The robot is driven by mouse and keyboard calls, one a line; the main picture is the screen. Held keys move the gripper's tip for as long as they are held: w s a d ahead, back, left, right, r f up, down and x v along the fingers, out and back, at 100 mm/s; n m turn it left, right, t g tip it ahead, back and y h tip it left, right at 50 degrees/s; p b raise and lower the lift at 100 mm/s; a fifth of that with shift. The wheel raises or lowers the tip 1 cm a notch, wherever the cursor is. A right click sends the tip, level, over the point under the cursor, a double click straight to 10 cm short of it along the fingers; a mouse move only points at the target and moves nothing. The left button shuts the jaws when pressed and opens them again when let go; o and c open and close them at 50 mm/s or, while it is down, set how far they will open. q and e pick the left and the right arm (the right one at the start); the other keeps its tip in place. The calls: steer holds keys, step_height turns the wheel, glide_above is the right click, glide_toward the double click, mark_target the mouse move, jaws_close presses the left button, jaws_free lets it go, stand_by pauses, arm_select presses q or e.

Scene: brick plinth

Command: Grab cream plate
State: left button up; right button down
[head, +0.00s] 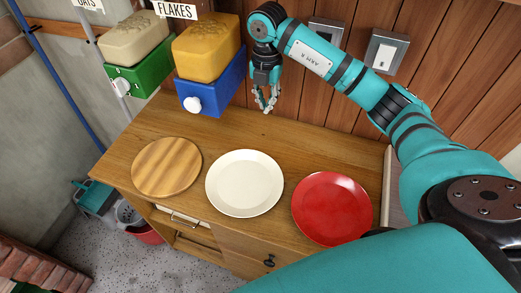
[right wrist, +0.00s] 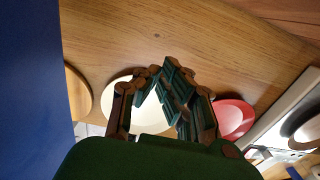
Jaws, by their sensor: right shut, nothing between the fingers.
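The cream plate (head: 244,183) lies flat on the wooden cabinet top in the head view, between a round wooden board and a red plate. In the right wrist view the cream plate (right wrist: 150,115) is partly hidden behind the fingers. My right gripper (head: 265,108) is shut and empty, pointing down above the back of the cabinet top, behind the cream plate and apart from it. Its fingers also show in the right wrist view (right wrist: 165,75). My left gripper is not in view.
The wooden board (head: 167,167) is left of the cream plate; the red plate (head: 332,209) is right. The blue-based flakes dispenser (head: 213,97) is close left of my right gripper. A green-based dispenser (head: 142,75) stands further left. The cabinet top (head: 290,150) is bare behind the plates.

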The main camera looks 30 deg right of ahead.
mark_target(261, 150)
steer(key=f, duration=1.3)
steer(key=shift+s, duration=0.2)
steer(key=shift+s+a+r+p, duration=0.25)
steer(key=shift+s+a+p, duration=0.55)
steer(key=shift+a+p, duration=0.25)
steer(key=shift+s+a, duration=0.4)
steer(key=shift+s, duration=0.05)
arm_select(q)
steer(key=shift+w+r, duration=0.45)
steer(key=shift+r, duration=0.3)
arm_select(e)
steer(key=shift+f, duration=0.1)
steer(key=shift+a, duration=0.15)
